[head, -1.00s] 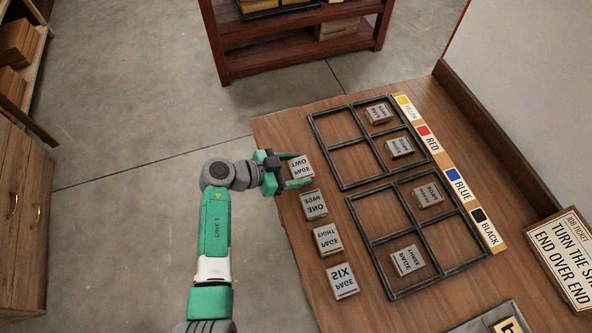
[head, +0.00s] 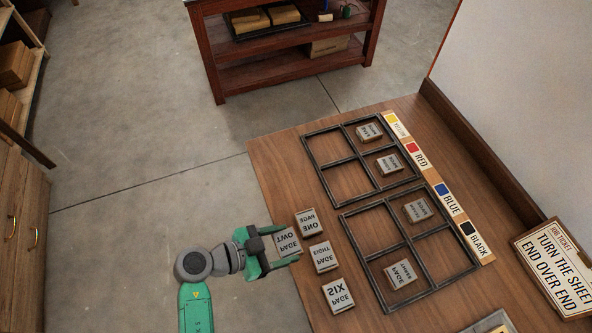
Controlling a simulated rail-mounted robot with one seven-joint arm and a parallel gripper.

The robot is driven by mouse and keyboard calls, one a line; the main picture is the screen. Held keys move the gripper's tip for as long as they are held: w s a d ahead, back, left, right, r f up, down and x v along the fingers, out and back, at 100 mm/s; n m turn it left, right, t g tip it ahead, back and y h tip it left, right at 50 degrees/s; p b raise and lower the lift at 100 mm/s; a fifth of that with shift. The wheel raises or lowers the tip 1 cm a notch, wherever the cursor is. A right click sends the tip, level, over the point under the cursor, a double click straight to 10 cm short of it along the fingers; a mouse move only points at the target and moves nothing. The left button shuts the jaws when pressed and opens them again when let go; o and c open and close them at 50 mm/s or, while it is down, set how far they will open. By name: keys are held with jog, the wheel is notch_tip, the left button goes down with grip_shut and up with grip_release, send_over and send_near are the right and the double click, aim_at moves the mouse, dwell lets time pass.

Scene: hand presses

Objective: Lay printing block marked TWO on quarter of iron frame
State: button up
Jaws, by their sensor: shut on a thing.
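My gripper (head: 282,251) is shut on the block marked PAGE TWO (head: 289,240), its green fingers on either side of it. The lettering appears mirrored. The block is at the table's left edge, just left of the PAGE ONE block (head: 307,223); its height above the table is hard to tell. Two dark iron frames, each with four quarters, lie on the table. The far frame (head: 338,162) has blocks in both right quarters and bare left quarters. The near frame (head: 407,240) has blocks in its far right and near left quarters; its other two are bare.
PAGE EIGHT (head: 323,257) and PAGE SIX (head: 338,295) blocks stand between my gripper and the near frame. A colour strip (head: 441,190) reads yellow, red, blue, black. A job ticket sign (head: 557,266) reads "TURN THE SHEET END OVER END".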

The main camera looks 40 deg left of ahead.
jog(key=shift+w, duration=0.1)
jog(key=w+d+r+n+y+p, duration=0.1)
jog(key=w+d+r, duration=0.65)
jog(key=d, duration=0.35)
jog(key=w+d+r+p, duration=0.1)
jog(key=w+d+r, duration=0.65)
jog(key=d, duration=0.35)
jog(key=s+r+n+y+p, duration=0.2)
jog(key=r+p, duration=0.5)
jog(key=p, duration=0.7)
jog(key=s+r+n+t+y+p, duration=0.1)
jog(key=s+r+y+p, duration=0.1)
jog(key=r+p, duration=0.6)
jog(key=s+p, duration=0.1)
jog(key=p, duration=0.5)
jog(key=shift+s+a+n+p, duration=0.2)
jog(key=shift+s+n+p, duration=0.1)
jog(key=shift+s+n, duration=0.1)
jog(key=shift+f, duration=0.1)
